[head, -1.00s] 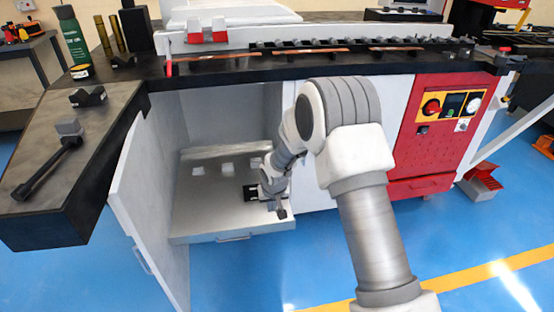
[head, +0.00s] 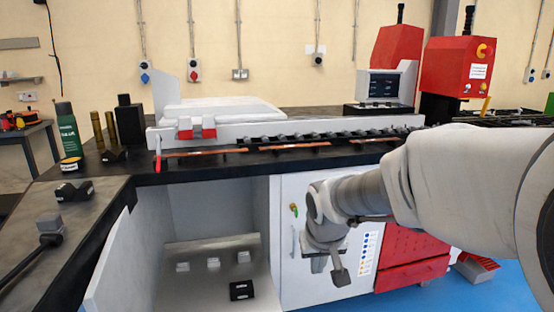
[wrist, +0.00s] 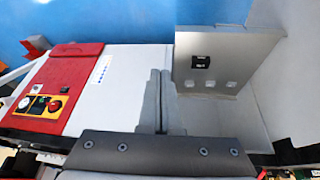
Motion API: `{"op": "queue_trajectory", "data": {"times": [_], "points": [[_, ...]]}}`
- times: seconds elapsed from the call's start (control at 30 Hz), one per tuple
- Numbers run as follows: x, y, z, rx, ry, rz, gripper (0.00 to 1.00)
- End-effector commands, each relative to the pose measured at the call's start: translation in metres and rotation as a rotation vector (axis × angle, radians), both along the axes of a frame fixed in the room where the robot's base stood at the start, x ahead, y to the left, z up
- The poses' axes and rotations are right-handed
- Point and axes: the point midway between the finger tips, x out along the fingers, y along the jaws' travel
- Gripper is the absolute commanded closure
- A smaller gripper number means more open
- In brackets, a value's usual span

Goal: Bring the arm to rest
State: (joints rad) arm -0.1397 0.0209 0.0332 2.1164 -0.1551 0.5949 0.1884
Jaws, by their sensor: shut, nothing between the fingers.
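My gripper (head: 340,276) is shut and empty. In the head view it hangs at the end of my bent arm, in front of the machine's white door panel (head: 292,230) and right of the open compartment. In the wrist view its two fingers (wrist: 160,74) lie together with nothing between them. A black block (head: 242,290) sits on the grey pull-out tray (head: 195,287) in the compartment, apart from my gripper. The block also shows in the wrist view (wrist: 201,62).
An open cabinet door (head: 118,265) stands at the left. The black worktop (head: 225,163) with a bar rack runs above the compartment. A red control panel (head: 412,262) is at the right. Several light blocks stand at the tray's back.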

Motion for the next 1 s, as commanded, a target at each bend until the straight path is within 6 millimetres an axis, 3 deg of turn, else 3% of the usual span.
{"op": "queue_trajectory", "data": {"times": [0.1,0.3,0.7,0.8,0.83,1.0], "points": [[-0.034,-0.016,0.026,0.005,-0.018,-0.022,1.0],[-0.091,-0.037,0.052,0.016,-0.037,-0.05,1.0],[-0.193,-0.055,0.064,0.051,-0.068,-0.08,1.0],[-0.212,-0.057,0.062,0.059,-0.075,-0.084,1.0],[-0.209,-0.056,0.08,0.058,-0.071,-0.082,1.0],[-0.208,-0.056,0.116,0.057,-0.069,-0.082,1.0]]}}
